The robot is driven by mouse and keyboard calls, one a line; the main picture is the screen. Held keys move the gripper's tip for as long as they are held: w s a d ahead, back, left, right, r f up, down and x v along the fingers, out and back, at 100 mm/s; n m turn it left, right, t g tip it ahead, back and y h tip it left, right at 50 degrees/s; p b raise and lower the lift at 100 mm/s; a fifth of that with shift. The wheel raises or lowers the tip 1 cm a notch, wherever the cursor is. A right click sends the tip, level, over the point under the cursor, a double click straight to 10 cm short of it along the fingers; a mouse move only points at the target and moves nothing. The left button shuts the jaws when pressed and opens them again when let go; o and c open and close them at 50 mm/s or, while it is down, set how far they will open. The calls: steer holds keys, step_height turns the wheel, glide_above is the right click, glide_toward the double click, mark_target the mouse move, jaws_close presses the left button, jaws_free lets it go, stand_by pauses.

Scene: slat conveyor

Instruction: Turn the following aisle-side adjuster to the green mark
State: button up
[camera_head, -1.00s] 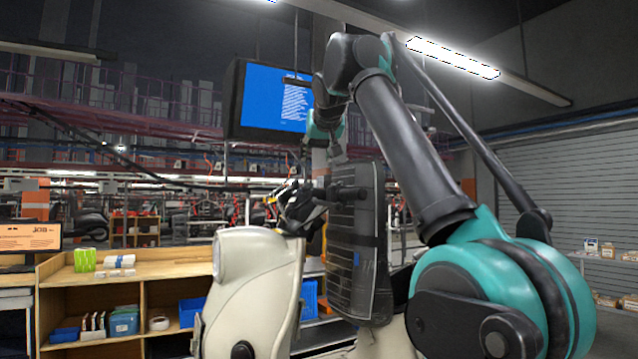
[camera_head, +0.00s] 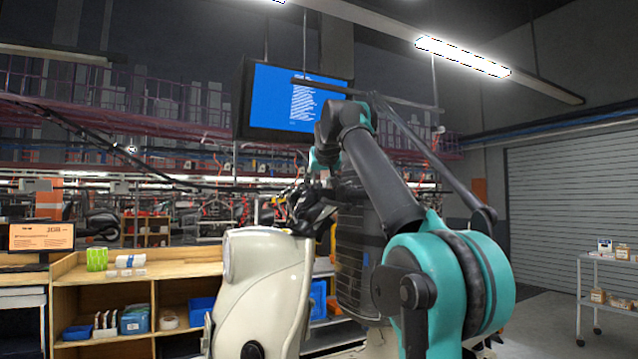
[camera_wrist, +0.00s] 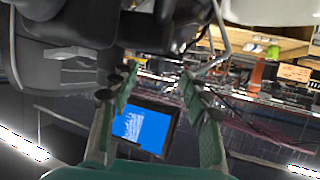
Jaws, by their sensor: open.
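A cream scooter body (camera_head: 262,290) with a round headlight stands in the lower middle of the head view. Its black handlebar area (camera_head: 312,205) is at the top, partly behind my arm. I cannot make out the adjuster or a green mark in either view. My gripper (camera_wrist: 158,88) shows in the wrist view with its two teal fingers wide apart and nothing between the tips. Large dark parts (camera_wrist: 75,25) and a thin metal rod (camera_wrist: 221,35) lie beyond the fingers there. In the head view my arm's end is near the handlebar; the fingers are not clear.
A blue screen (camera_head: 290,100) hangs behind my arm and also shows in the wrist view (camera_wrist: 142,128). Wooden shelving (camera_head: 100,282) with bins stands left of the scooter. A grey cart (camera_head: 608,262) stands at the right, with open floor near it.

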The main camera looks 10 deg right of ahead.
steer(key=shift+x, duration=0.8)
steer(key=shift+c, duration=0.4)
jaws_close()
steer(key=shift+a+m+h, duration=0.15)
steer(key=shift+m+h, duration=0.25)
steer(key=shift+h, duration=0.1)
steer(key=shift+w+a+m+g+h, duration=0.15)
steer(key=shift+m+g+h, duration=0.1)
steer(key=shift+m+h, duration=0.5)
steer(key=shift+s+a+m+g+h, duration=0.1)
steer(key=shift+a+m+g+h, duration=0.1)
steer(key=shift+m+h, duration=0.55)
steer(key=shift+w+a+m+g+h, duration=0.1)
steer(key=shift+m+g+h, duration=0.15)
steer(key=shift+m+h, duration=0.45)
steer(key=shift+w+a+m+g+h, duration=0.15)
steer(key=shift+m+g+h, duration=0.95)
steer(key=shift+m+h, duration=0.55)
steer(key=shift+f+m+g+h, duration=0.1)
steer(key=shift+m+g+h, duration=0.15)
steer(key=shift+g+h, duration=0.25)
